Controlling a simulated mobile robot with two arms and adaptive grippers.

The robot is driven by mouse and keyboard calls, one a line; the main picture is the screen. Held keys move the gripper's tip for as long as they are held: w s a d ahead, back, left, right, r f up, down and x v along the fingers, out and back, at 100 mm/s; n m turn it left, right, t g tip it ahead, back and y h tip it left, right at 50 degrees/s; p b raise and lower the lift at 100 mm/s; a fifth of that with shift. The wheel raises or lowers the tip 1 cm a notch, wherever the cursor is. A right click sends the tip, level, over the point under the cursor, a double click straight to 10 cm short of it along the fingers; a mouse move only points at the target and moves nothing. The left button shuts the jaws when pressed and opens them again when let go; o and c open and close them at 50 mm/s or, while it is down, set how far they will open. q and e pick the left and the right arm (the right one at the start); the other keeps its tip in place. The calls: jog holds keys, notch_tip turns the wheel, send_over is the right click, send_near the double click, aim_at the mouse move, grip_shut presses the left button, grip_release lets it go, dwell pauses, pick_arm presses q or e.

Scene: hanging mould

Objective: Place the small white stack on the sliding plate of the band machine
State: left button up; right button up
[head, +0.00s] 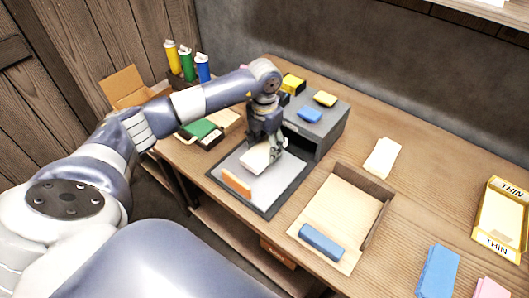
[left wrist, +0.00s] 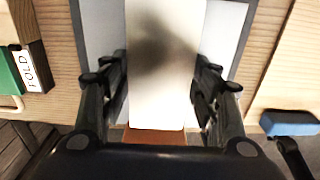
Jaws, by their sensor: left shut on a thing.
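The small white stack (head: 256,158) is between the fingers of my left gripper (head: 273,151), over the pale sliding plate (head: 268,190) of the band machine (head: 318,128). In the left wrist view the stack (left wrist: 163,60) fills the gap between the two dark fingers, with the plate (left wrist: 222,30) showing on both sides of it. Whether the stack's underside touches the plate I cannot tell. The machine is a grey box with a blue and a yellow pad on top.
An orange strip (head: 236,182) stands at the plate's front left edge. A yellow THIN tray (head: 498,220) is far right. Several coloured bottles stand at the back left.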

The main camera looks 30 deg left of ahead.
aim_at(265, 149)
pick_arm(q)
notch_tip(265, 149, down, 3)
jog(key=shift+s+d+f+p, duration=0.1)
jog(key=shift+p, duration=0.3)
jog(key=shift+f, duration=0.3)
jog(key=shift+f, duration=0.1)
jog(key=shift+f, duration=0.1)
jog(key=o, duration=1)
jog(key=shift+o, duration=0.4)
